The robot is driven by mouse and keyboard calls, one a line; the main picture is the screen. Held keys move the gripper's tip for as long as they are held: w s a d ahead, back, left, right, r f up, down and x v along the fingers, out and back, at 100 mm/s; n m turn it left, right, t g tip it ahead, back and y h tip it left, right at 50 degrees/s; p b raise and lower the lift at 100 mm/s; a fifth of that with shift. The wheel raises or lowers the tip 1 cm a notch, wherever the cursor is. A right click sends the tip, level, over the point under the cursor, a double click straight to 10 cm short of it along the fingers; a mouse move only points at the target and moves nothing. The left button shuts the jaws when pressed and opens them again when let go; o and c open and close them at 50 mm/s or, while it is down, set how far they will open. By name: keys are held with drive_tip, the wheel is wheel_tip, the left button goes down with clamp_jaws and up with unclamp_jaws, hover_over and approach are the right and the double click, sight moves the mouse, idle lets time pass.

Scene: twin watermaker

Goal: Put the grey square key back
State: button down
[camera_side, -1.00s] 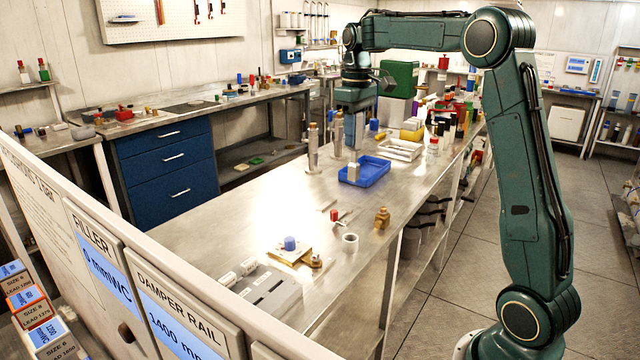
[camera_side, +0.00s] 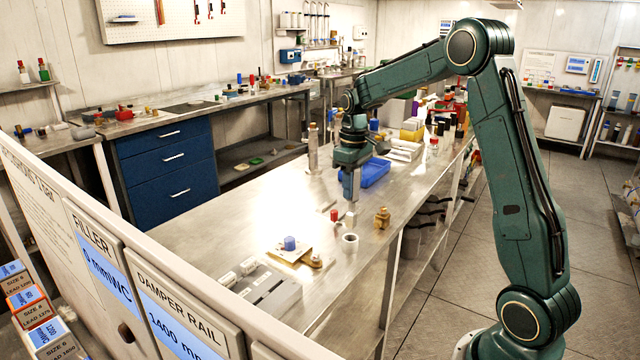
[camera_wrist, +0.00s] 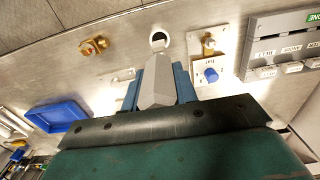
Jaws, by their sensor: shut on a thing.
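My gripper (camera_side: 350,196) is shut on the grey square key (camera_wrist: 157,84), which sits between the two blue fingers in the wrist view. In the side view the key (camera_side: 351,215) shows as a pale bar below the fingers, pointing down above the bench. A small white ring-shaped holder (camera_side: 350,240) with a dark opening stands just below and in front of it. In the wrist view this holder (camera_wrist: 159,37) lies just beyond the key's far end. The key and holder look apart; the exact gap is hard to tell.
A brass fitting (camera_side: 382,218) stands close right of the holder. A plate with a blue knob (camera_side: 290,243) and a red-capped piece (camera_side: 334,215) are to the left. A blue tray (camera_side: 376,174) lies behind my gripper.

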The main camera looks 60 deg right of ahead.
sight(351, 211)
drive_tip(key=shift+f, duration=3.35)
drive_tip(key=shift+f, duration=0.15)
drive_tip(key=c, duration=1.1)
unclamp_jaws()
wheel_tip(351, 211, up, 12)
drive_tip(key=shift+f, duration=0.15)
drive_tip(key=shift+r, duration=0.3)
